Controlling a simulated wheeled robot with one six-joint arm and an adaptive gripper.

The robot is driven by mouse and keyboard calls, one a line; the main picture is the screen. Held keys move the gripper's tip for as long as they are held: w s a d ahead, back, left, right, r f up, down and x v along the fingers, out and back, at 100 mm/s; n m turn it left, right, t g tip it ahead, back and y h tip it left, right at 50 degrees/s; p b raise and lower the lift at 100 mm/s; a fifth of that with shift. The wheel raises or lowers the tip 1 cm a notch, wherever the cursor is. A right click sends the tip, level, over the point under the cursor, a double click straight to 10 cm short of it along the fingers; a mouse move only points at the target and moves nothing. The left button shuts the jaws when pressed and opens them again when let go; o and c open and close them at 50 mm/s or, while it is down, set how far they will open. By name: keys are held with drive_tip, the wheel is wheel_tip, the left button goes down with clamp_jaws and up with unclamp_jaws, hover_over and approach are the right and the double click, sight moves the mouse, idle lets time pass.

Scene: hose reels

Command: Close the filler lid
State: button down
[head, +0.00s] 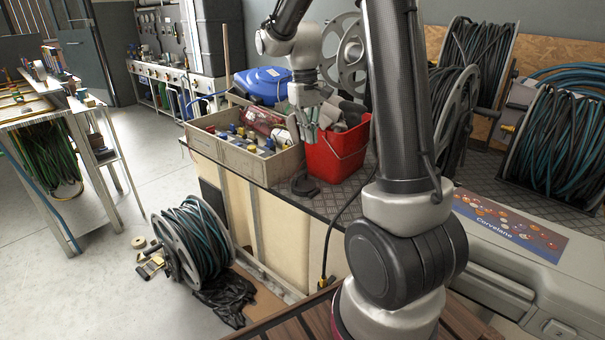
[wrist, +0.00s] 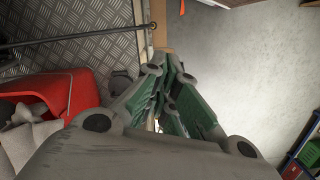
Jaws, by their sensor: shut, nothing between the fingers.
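A small dark round fitting (head: 304,186), which looks like the filler with its lid, sits on the checker-plate top near its front edge, in front of the red bucket. I cannot tell how far its lid stands open. In the wrist view a dark rounded piece (wrist: 122,80), probably the same fitting, shows partly behind my fingers. My gripper (head: 309,136) hangs above it, between the crate and the red bucket, pointing down. In the wrist view its green-padded fingers (wrist: 170,68) are together and hold nothing. It appears apart from the fitting.
A red bucket (head: 335,160) holding grey items stands close right of my gripper. A crate (head: 270,168) of small parts stands close left. A blue round object (head: 262,82) is behind. A hose reel (head: 190,240) stands on the floor. The checker-plate strip (head: 325,203) ahead is mostly clear.

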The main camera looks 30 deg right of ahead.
drive_tip(key=shift+s+a+r+t, duration=0.8)
drive_tip(key=shift+s+r+t, duration=0.85)
drive_tip(key=shift+s, duration=4.3)
drive_tip(key=shift+s+a+r+t, duration=0.9)
drive_tip(key=shift+s+r, duration=1.35)
drive_tip(key=shift+s, duration=3.7)
drive_tip(key=w+d+f+n+g+h, duration=0.1)
drive_tip(key=w+d+f+n, duration=0.1)
drive_tip(key=w+d+f, duration=0.5)
drive_tip(key=w+d+f+n+h, duration=0.25)
drive_tip(key=w+d+f, duration=0.2)
drive_tip(key=d, duration=0.55)
drive_tip(key=w+d+f+n+g, duration=0.1)
drive_tip(key=w+d+f+n, duration=0.2)
drive_tip(key=w+d+f, duration=0.35)
drive_tip(key=n+t+y, duration=0.5)
drive_tip(key=n+y, duration=0.2)
drive_tip(key=n, duration=0.8)
approach(299, 176)
drive_tip(key=shift+m+h, duration=0.25)
drive_tip(key=x, duration=0.7)
drive_tip(key=shift+a, duration=0.25)
